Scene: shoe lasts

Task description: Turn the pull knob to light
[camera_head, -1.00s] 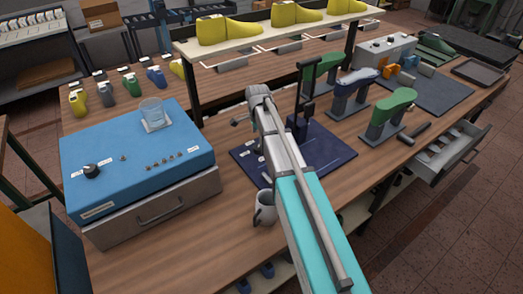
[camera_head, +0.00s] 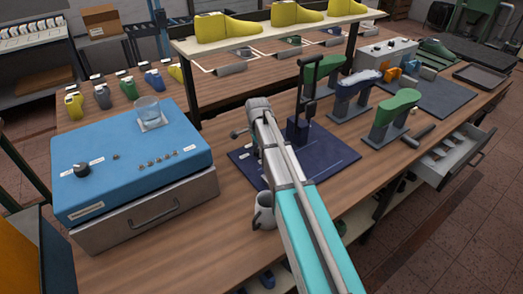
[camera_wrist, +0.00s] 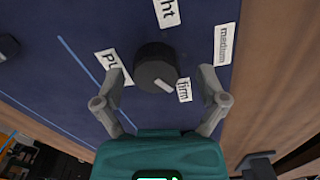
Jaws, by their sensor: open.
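The pull knob (camera_wrist: 152,64) is a round black knob on a dark blue board (camera_head: 335,158). Its white pointer mark faces the "firm" label (camera_wrist: 184,90). A label ending in "ht" (camera_wrist: 167,12), a "medium" label (camera_wrist: 223,45) and a partly covered label starting "Pu" (camera_wrist: 110,64) surround it. My gripper (camera_wrist: 161,77) is open, with one finger to the left and one to the right of the knob, apart from it in the picture. In the head view my arm hides the knob and the fingers.
A black upright stand (camera_head: 303,105) rises from the board. A blue control box (camera_head: 130,165) is left; green and blue shoe lasts are right.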

